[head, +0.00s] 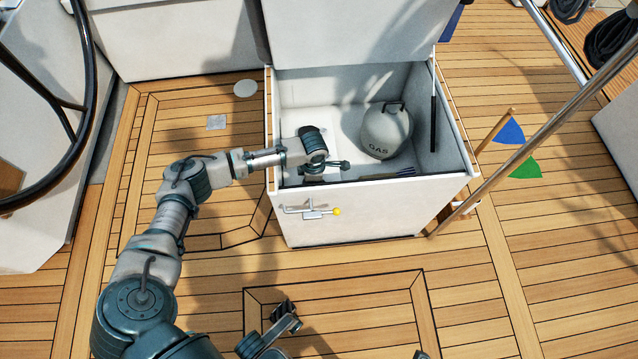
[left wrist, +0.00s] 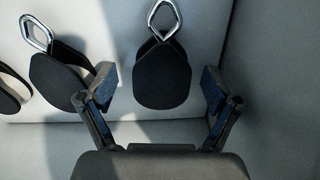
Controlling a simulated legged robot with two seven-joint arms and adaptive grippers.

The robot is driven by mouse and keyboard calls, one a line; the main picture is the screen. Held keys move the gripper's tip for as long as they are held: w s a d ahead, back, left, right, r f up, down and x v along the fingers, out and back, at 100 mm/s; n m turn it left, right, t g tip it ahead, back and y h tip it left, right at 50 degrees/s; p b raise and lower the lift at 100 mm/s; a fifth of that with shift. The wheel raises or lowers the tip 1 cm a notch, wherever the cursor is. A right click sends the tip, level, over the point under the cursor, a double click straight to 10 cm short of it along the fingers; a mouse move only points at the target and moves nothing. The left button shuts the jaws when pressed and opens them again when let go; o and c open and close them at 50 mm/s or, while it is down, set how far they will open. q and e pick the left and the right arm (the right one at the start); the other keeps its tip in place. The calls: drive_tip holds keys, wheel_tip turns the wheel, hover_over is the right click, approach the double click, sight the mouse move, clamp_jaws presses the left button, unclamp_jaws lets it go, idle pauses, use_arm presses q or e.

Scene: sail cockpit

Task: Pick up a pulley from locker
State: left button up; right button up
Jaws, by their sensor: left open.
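The open white locker (head: 370,200) stands in the middle of the head view. My left gripper (head: 326,166) reaches inside it, near its front left. In the left wrist view, my left gripper (left wrist: 157,90) is open and empty. A black pulley (left wrist: 162,78) with a silver shackle lies ahead, centred between the fingers. A second pulley (left wrist: 62,78) lies to its left, partly behind the left finger. A third pulley (left wrist: 10,90) is cut off at the left edge. The pulleys are not clear in the head view. My right gripper (head: 270,330) shows partly at the bottom, outside the locker.
A grey gas bottle (head: 386,130) stands in the locker, right of my left gripper. The lid (head: 350,30) is raised. A dark strut (head: 433,122) stands at the right wall. A latch (head: 312,210) with a yellow knob sits on the front. Blue (head: 508,132) and green (head: 523,169) flags are right.

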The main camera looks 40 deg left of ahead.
use_arm(q)
drive_tip(key=shift+d+r, duration=0.1)
drive_tip(key=shift+r, duration=0.2)
drive_tip(key=shift+d, duration=0.1)
drive_tip(key=shift+c, duration=0.7)
drive_tip(key=c, duration=1.2)
drive_tip(key=shift+a, duration=0.2)
